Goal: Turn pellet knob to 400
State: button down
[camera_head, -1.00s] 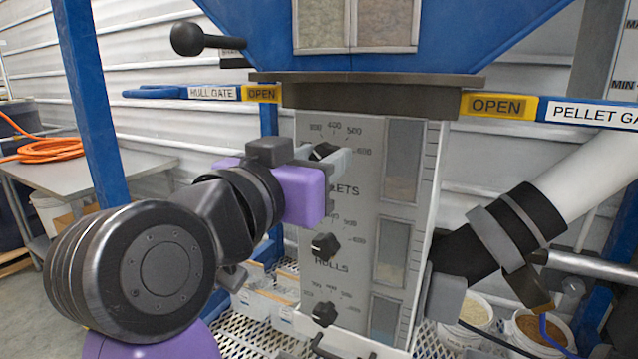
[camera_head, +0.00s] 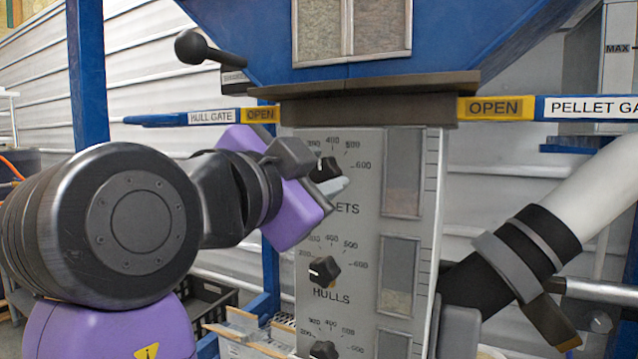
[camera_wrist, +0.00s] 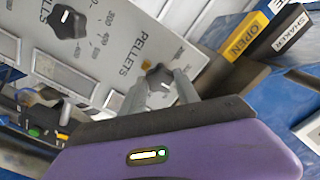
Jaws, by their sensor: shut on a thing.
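The pellet knob (camera_head: 322,169) is the black top knob on the grey panel, above the "PELLETS" label, with a scale up to 600 around it. It also shows in the wrist view (camera_wrist: 158,76) between the grey fingers. My gripper (camera_head: 326,176), with its purple body tilted, comes from the left and is shut on this knob. The fingers (camera_wrist: 160,90) lie on both sides of it. The fingers and wrist hide part of the knob and the lower left of its scale. I cannot tell exactly which number its pointer faces.
The hulls knob (camera_head: 323,270) sits below on the same panel, and another black knob (camera_head: 323,349) is lower still. The hull gate bar (camera_head: 190,118) and pellet gate bar (camera_head: 560,108) cross above. A black-and-white pipe (camera_head: 530,240) stands at the right.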

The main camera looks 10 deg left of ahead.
jog(key=shift+m, duration=0.3)
jog(key=c, duration=0.9)
grip_release()
jog(key=v, duration=0.7)
jog(key=shift+s, duration=0.4)
jog(key=shift+a, duration=0.15)
